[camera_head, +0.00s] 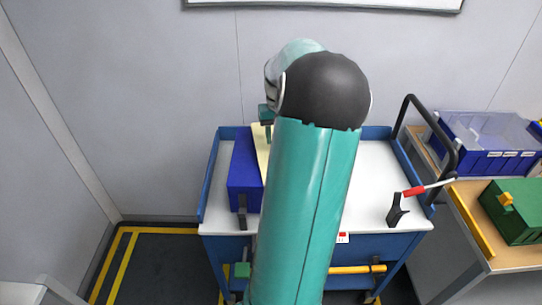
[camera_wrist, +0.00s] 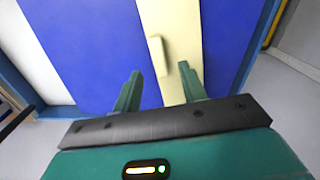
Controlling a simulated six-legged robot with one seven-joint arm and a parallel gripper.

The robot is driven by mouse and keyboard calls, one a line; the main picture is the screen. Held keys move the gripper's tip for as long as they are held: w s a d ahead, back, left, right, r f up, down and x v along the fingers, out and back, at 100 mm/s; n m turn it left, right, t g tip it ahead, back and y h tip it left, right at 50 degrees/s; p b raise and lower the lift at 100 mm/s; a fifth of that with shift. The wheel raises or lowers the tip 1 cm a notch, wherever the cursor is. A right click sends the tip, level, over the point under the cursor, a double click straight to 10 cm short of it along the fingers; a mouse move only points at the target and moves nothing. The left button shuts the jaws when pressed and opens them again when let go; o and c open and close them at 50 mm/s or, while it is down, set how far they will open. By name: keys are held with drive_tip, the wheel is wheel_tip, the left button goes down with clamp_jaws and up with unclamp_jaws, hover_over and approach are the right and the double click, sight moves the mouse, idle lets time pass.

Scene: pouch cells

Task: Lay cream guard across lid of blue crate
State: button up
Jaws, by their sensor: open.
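The blue crate (camera_head: 243,172) stands on the left of the cart top, partly hidden behind my arm. Its blue lid (camera_wrist: 85,45) fills much of the wrist view. The cream guard (camera_wrist: 178,22) runs as a flat strip across the lid, with blue on both sides of it. A small raised cream grip (camera_wrist: 158,57) stands on the strip. The guard also shows as a pale sliver in the head view (camera_head: 261,146).
The white-topped blue cart (camera_head: 376,180) is bare right of my arm except for a black holder (camera_head: 397,210) with a red-handled tool (camera_head: 427,188). A side bench at right holds a blue bin (camera_head: 485,150) and a green case (camera_head: 515,215). A wall stands behind.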

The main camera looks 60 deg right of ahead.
sight(263, 149)
wheel_tip(263, 149, down, 4)
drive_tip(key=shift+r, duration=0.1)
drive_tip(key=shift+s, duration=0.1)
clamp_jaws()
drive_tip(key=shift+r, duration=0.1)
